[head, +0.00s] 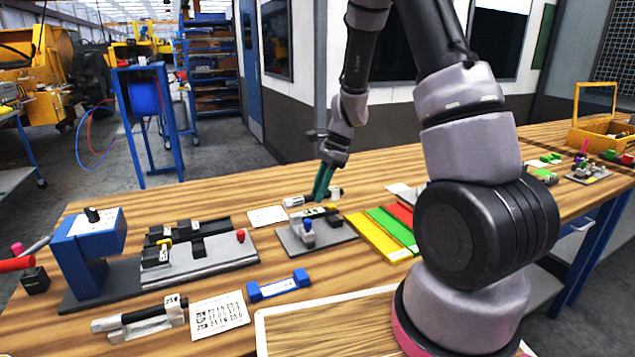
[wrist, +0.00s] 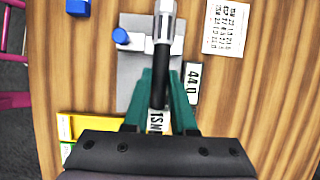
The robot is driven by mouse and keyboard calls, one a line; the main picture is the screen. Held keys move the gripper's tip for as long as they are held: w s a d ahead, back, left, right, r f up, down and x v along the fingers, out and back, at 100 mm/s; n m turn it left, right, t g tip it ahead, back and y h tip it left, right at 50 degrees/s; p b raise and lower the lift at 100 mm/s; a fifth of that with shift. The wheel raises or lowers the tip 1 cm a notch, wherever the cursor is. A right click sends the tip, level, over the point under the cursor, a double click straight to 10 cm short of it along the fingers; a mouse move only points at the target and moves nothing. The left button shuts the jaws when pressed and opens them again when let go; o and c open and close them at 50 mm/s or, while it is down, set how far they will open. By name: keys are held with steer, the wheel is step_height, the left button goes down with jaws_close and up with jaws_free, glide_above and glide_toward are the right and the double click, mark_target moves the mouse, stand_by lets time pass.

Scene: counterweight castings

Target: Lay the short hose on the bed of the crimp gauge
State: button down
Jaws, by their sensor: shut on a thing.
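My gripper (head: 322,188) has its teal fingers shut on the short hose (head: 295,201), a black tube with a silver end fitting. In the wrist view the hose (wrist: 162,62) runs up from between the fingers (wrist: 161,100), silver end away from me. A grey plate (head: 290,240) with a blue-topped post (head: 307,229) and black blocks lies just in front of the hose. The wrist view shows the plate (wrist: 135,75) partly beneath the hose. I cannot tell whether the hose touches it, nor whether this plate is the crimp gauge.
A blue C-shaped device (head: 88,250) and a long grey fixture (head: 215,262) stand left. Another hose (head: 135,322) lies in a cradle at the front left. A blue bar (head: 278,286) and coloured strips (head: 385,230) lie nearby. A printed card (wrist: 227,28) lies beyond the plate.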

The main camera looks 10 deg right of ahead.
steer(key=shift+d, duration=0.35)
steer(key=shift+f, duration=0.1)
steer(key=shift+f, duration=2.75)
steer(key=shift+f, duration=0.7)
steer(key=c, duration=0.7)
jaws_free()
steer(key=shift+o, duration=0.2)
steer(key=shift+r, duration=3.55)
